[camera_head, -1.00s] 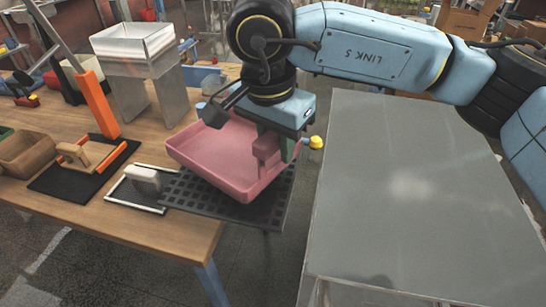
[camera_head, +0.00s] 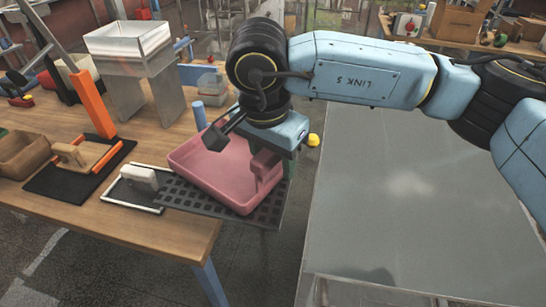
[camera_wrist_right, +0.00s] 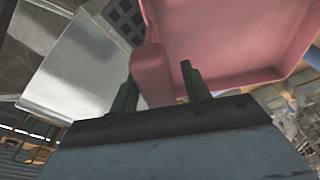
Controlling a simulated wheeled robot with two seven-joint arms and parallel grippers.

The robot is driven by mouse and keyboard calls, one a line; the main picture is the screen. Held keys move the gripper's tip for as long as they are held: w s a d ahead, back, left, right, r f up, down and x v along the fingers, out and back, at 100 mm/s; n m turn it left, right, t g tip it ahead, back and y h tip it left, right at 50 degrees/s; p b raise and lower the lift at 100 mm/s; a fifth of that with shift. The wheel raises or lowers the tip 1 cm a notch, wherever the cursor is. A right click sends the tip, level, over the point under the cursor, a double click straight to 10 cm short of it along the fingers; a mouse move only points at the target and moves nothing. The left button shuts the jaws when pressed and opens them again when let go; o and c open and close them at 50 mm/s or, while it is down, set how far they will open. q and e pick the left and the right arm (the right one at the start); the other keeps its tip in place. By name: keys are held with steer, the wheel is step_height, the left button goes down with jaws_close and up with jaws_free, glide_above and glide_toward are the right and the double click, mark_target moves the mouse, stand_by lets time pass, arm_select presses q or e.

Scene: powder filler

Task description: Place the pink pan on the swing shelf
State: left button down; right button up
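The pink pan (camera_head: 215,165) is a shallow tray with a block-like handle. It rests on or just over the black perforated swing shelf (camera_head: 268,212), covering most of it. My right gripper (camera_head: 279,165) is at the pan's right side, around the handle. In the right wrist view, the green fingers stand on both sides of the pink handle (camera_wrist_right: 152,75), with a visible gap by the right finger, so the gripper looks open. The pan also fills the upper part of that view (camera_wrist_right: 225,45). My left gripper is not in view.
A wooden table (camera_head: 150,230) lies left of the shelf, with a white-framed black tray (camera_head: 128,200), an orange-edged black mat (camera_head: 60,185) and a metal hopper (camera_head: 128,45). A blue cylinder (camera_head: 200,115) stands behind the pan. A bare grey surface (camera_head: 410,220) lies to the right.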

steer(key=shift+r, duration=0.1)
steer(key=r, duration=0.4)
steer(key=s+r, duration=0.1)
steer(key=r, duration=0.3)
steer(key=a+r, duration=0.1)
steer(key=r, duration=0.3)
steer(key=shift+s+a, duration=0.1)
steer(key=shift+s, duration=0.15)
